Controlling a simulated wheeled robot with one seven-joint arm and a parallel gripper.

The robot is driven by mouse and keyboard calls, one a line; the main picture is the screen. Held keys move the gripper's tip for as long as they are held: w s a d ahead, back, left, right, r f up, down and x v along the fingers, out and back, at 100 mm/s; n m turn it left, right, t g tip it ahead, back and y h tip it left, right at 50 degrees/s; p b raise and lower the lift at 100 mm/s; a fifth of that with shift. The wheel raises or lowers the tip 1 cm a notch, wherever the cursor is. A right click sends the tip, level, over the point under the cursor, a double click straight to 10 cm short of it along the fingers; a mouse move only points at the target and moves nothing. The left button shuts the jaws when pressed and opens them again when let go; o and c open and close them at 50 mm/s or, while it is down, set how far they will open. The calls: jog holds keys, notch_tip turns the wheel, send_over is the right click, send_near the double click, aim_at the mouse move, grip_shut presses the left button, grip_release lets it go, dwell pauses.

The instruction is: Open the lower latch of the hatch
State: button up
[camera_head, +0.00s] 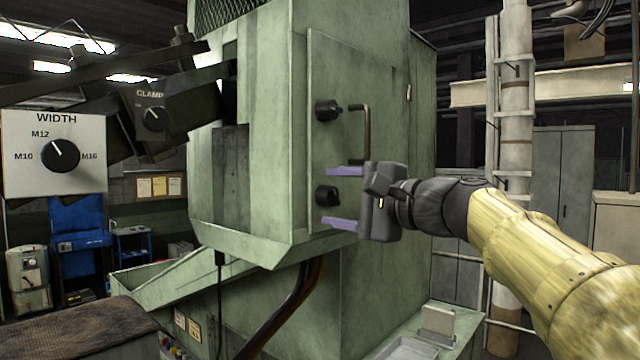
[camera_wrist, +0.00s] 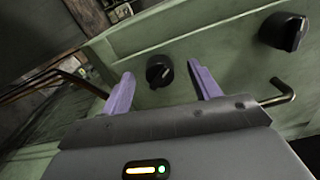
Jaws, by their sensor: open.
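The hatch (camera_head: 345,80) is a green panel on the side of the machine, and it looks closed. Its lower latch (camera_head: 327,196) is a black knob near the panel's lower left. The upper latch (camera_head: 327,110) is a similar black knob above it. My gripper (camera_head: 342,198) is open, with one purple finger above the lower latch and one below it. In the wrist view the lower latch (camera_wrist: 159,71) shows between and beyond the fingertips. No contact with it is visible. The upper latch (camera_wrist: 283,32) is at the upper right there.
A dark bent handle (camera_head: 366,135) stands out from the hatch above my gripper, close to the upper finger; its end (camera_wrist: 280,98) also shows in the wrist view. A width dial panel (camera_head: 55,155) and a clamp dial (camera_head: 153,118) are at the left.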

jog(key=shift+w+a+f+n+b, duration=0.15)
jog(key=shift+w+a+n+b, duration=0.05)
jog(key=shift+n+b, duration=0.25)
jog(key=n+b, duration=0.1)
jog(key=n, duration=0.2)
jog(key=shift+s+d, duration=0.1)
jog(key=shift+f+n+b, duration=0.2)
jog(key=shift+n+b, duration=0.25)
jog(key=shift+b, duration=0.4)
jog(key=shift+r+n+b, duration=0.1)
jog(key=shift+n+b, duration=0.7)
jog(key=shift+n, duration=0.2)
jog(key=shift+r+n, duration=0.25)
jog(key=shift+n, duration=0.15)
